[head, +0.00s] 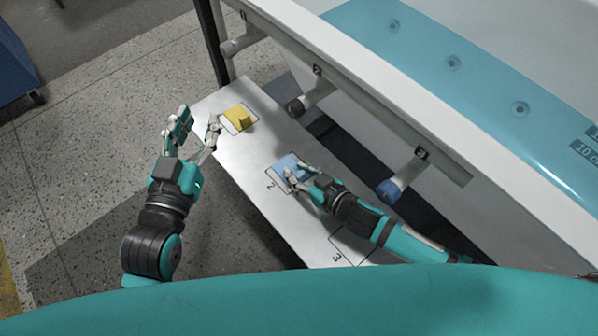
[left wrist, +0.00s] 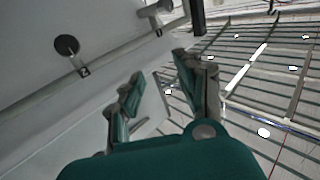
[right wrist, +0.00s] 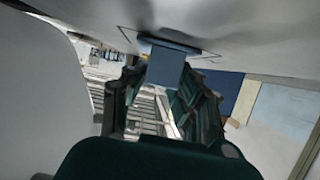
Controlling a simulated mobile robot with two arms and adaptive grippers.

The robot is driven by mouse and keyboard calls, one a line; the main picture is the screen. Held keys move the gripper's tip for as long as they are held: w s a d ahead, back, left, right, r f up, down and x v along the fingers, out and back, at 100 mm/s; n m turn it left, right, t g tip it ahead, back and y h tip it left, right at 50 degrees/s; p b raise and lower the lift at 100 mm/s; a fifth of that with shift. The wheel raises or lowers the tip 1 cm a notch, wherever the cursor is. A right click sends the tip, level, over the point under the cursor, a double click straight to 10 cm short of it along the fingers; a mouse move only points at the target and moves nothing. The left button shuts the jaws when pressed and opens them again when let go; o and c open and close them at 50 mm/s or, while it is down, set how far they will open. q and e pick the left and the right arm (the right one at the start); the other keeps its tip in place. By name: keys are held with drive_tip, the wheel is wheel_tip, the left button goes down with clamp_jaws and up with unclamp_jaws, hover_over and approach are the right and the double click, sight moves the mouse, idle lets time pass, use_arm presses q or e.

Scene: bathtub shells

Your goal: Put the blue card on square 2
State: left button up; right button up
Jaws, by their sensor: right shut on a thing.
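The blue card (head: 285,163) is over square 2 (head: 270,184) on the pale board, at the board's middle. My right gripper (head: 298,178) is shut on the blue card, with the fingers over its near side. In the right wrist view the card's blue grip block (right wrist: 165,67) is between the fingers, and its flat plate lies against or very close to the board; I cannot tell which. The fingers hide part of the card and square. My left gripper (head: 194,132) is open and empty, left of the board's far end.
A yellow card (head: 240,117) sits on the far square of the board (head: 215,108). Square 3 (head: 338,254) is bare at the near end. The white tub shell (head: 410,90) with pipe stubs (head: 388,190) rises close along the board's right side.

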drive_tip(key=o, duration=1)
drive_tip(key=shift+c, duration=0.2)
use_arm(q)
drive_tip(key=shift+r, duration=0.1)
use_arm(e)
drive_tip(key=p+v, duration=0.2)
drive_tip(key=v, duration=0.3)
drive_tip(key=shift+s+d+r, duration=0.2)
drive_tip(key=shift+s, duration=0.05)
drive_tip(key=p+v, duration=0.1)
drive_tip(key=v, duration=0.4)
drive_tip(key=shift+s+d, duration=0.1)
drive_tip(key=shift+s, duration=0.1)
use_arm(q)
drive_tip(key=s+a+f+g+y, duration=0.1)
drive_tip(key=s+f+g, duration=0.2)
drive_tip(key=f, duration=0.3)
drive_tip(key=s+a+f+g+y, duration=0.1)
drive_tip(key=s+a+f+g, duration=0.1)
drive_tip(key=f+g, duration=0.3)
drive_tip(key=shift+s+a+f+y, duration=0.2)
drive_tip(key=shift+s+f+y, duration=0.1)
drive_tip(key=shift+s+f, duration=0.35)
use_arm(e)
drive_tip(key=shift+s+d+r, duration=0.2)
drive_tip(key=shift+s+d, duration=0.1)
